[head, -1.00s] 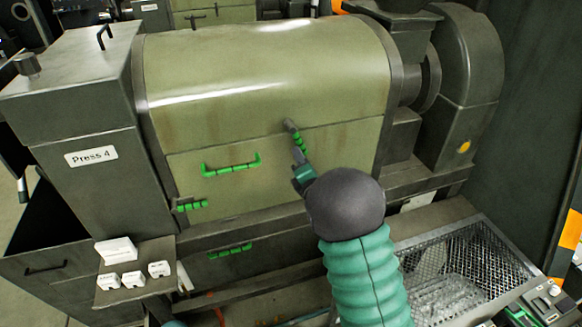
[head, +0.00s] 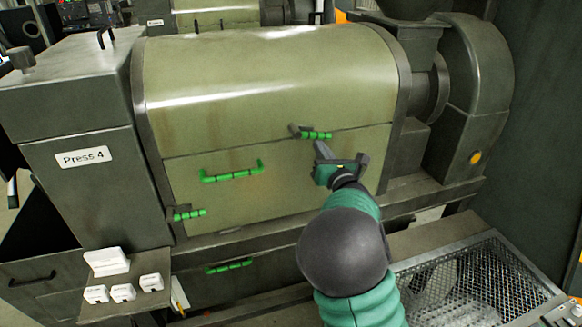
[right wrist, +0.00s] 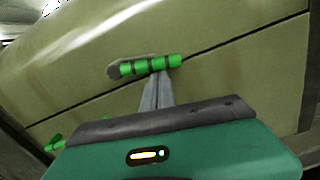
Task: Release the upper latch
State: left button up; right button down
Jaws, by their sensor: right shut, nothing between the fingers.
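The upper latch (head: 316,135) is a short green handle on a grey pivot, at the seam of the press's olive cover. It points right, nearly level. It also shows in the right wrist view (right wrist: 152,65). My right gripper (head: 320,147) is shut and empty. Its fingertips (right wrist: 157,82) are just below the green handle; I cannot tell whether they touch it. A second green latch (head: 188,214) is at the lower left of the front panel, also level. My left gripper is out of view.
A green bar handle (head: 232,172) is on the front panel, and another (head: 230,266) is below. White blocks (head: 122,292) rest on a small shelf at lower left. A mesh tray (head: 470,275) is at lower right. A grey hopper (head: 405,35) stands at upper right.

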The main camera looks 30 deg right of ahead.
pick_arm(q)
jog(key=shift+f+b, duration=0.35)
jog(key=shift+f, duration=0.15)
pick_arm(e)
jog(key=shift+d+r+n, duration=0.25)
jog(key=shift+r+n, duration=0.35)
jog(key=shift+r, duration=0.15)
